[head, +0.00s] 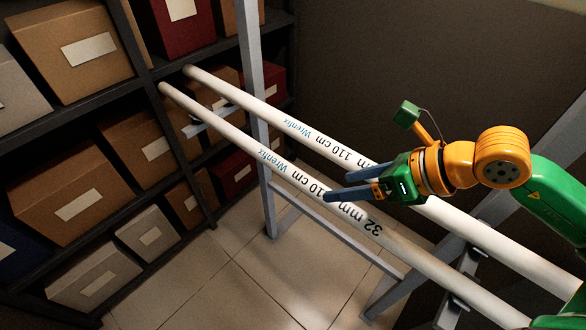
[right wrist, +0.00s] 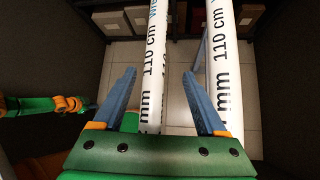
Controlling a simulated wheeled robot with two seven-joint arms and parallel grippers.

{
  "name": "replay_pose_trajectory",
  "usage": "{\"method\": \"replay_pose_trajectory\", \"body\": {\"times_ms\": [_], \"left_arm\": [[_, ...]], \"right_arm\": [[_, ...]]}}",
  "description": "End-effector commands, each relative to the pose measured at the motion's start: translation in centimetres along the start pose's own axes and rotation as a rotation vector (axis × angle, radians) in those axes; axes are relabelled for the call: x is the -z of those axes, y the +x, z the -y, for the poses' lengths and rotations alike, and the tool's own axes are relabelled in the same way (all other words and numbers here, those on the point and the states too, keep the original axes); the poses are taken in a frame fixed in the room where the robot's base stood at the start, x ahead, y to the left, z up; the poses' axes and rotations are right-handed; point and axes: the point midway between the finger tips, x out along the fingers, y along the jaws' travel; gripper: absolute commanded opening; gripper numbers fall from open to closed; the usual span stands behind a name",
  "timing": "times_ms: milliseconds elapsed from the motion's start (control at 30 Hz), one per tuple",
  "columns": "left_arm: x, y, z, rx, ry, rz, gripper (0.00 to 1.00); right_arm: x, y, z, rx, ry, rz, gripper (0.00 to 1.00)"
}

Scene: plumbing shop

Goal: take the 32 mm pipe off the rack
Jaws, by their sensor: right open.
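Two long white pipes lie side by side on the rack (head: 250,80). In the right wrist view the 32 mm pipe (right wrist: 152,70) runs between the spread fingers (right wrist: 158,74). I cannot tell whether they touch it. The second pipe (head: 270,118) lies on the far side, and my gripper hides its size mark; it also shows right of the fingers (right wrist: 222,60).
Dark shelves with cardboard boxes (head: 75,195) stand at the left, close to the pipes' far ends. A grey rack post (head: 262,200) and a lower rail (head: 340,235) stand below the pipes. Pale floor tiles (head: 230,285) are clear.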

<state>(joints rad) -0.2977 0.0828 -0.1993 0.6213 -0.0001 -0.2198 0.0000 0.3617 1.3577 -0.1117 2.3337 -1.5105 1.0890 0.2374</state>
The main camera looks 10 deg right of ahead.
Motion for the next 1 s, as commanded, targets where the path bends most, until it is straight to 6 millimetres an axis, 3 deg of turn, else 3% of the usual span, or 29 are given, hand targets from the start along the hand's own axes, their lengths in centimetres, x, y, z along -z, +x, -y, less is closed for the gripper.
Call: {"method": "replay_pose_trajectory", "body": {"times_ms": [167, 300, 433, 667, 933, 1000], "left_arm": [[0.0, -2.3, -0.3, -0.005, -0.001, 0.004, 0.0], [0.1, -4.2, -0.4, -0.007, -0.001, 0.006, 0.0], [0.1, -4.3, -0.3, -0.007, -0.001, 0.006, 0.0], [0.1, -4.1, -0.3, -0.006, 0.0, 0.005, 0.0], [0.2, -4.1, -0.2, -0.004, 0.0, 0.004, 0.0], [0.2, -4.1, -0.2, -0.004, -0.001, 0.004, 0.0]], "right_arm": [[-0.9, 1.2, -0.5, -0.007, 0.0, 0.002, 0.74], [-1.9, 3.4, -1.2, -0.008, -0.001, 0.002, 0.74], [-1.4, 5.6, -0.9, -0.003, -0.001, 0.0, 0.74], [-1.2, 6.1, -0.8, -0.001, -0.003, -0.001, 0.74], [-1.2, 6.0, -0.8, 0.0, -0.002, -0.001, 0.01], [-1.2, 6.0, -0.8, 0.0, -0.002, -0.001, 0.0]]}}
